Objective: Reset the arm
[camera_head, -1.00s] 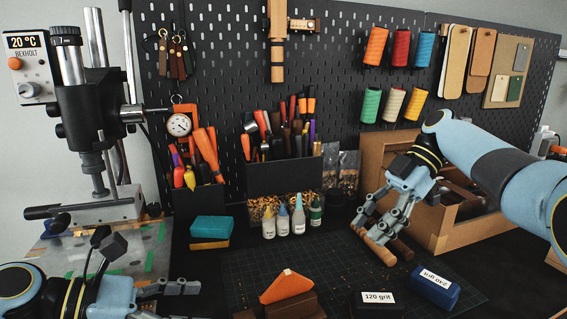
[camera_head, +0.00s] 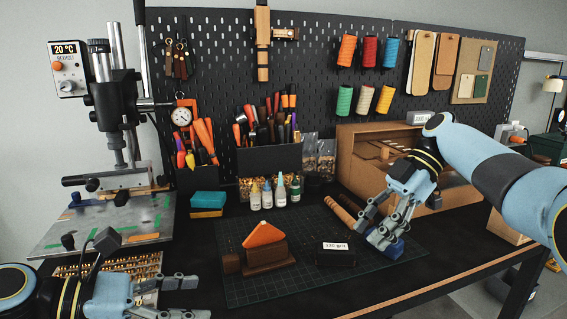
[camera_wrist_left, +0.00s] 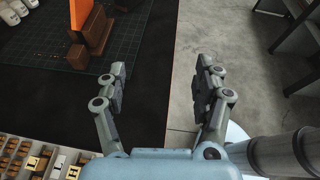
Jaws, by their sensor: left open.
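My left gripper (camera_head: 190,298) is low at the left of the head view, in front of the press, with its fingers apart and empty. In the left wrist view its two fingers (camera_wrist_left: 163,84) are spread over the dark table edge and the grey floor. My right gripper (camera_head: 376,233) reaches in from the right, above the right part of the cutting mat. Its fingers look apart, with nothing seen between them.
A wooden rod (camera_head: 339,209) lies behind.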

